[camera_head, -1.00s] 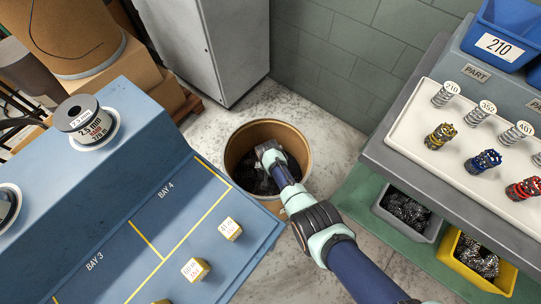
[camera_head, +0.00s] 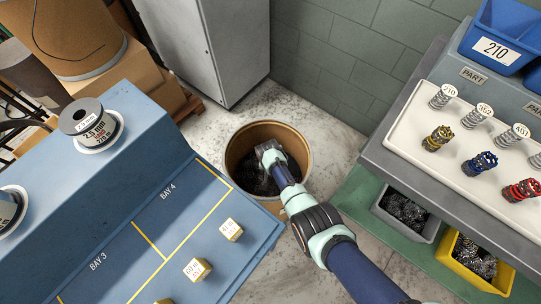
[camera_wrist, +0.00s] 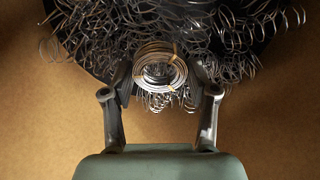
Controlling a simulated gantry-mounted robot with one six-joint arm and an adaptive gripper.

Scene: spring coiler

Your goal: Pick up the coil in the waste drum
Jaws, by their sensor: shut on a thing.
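The waste drum (camera_head: 238,140) is a round brown drum on the floor between the two benches. Dark, tangled wire scrap (camera_head: 252,178) lies inside it; the scrap also shows in the wrist view (camera_wrist: 230,40). My gripper (camera_head: 270,152) reaches down inside the drum. In the wrist view, my gripper (camera_wrist: 160,85) has its two fingers on either side of a wound coil (camera_wrist: 160,68) of pale wire with yellowish ties, and is shut on it. Loose scrap lies behind and around the coil. In the head view I cannot make out the coil.
A blue bench (camera_head: 130,225) with marked bays and small labelled blocks stands at the left. A grey bench (camera_head: 385,150) with springs on a white tray (camera_head: 450,165) stands at the right. Grey (camera_head: 425,228) and yellow (camera_head: 450,262) scrap bins sit below it. A cabinet (camera_head: 205,45) stands behind the drum.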

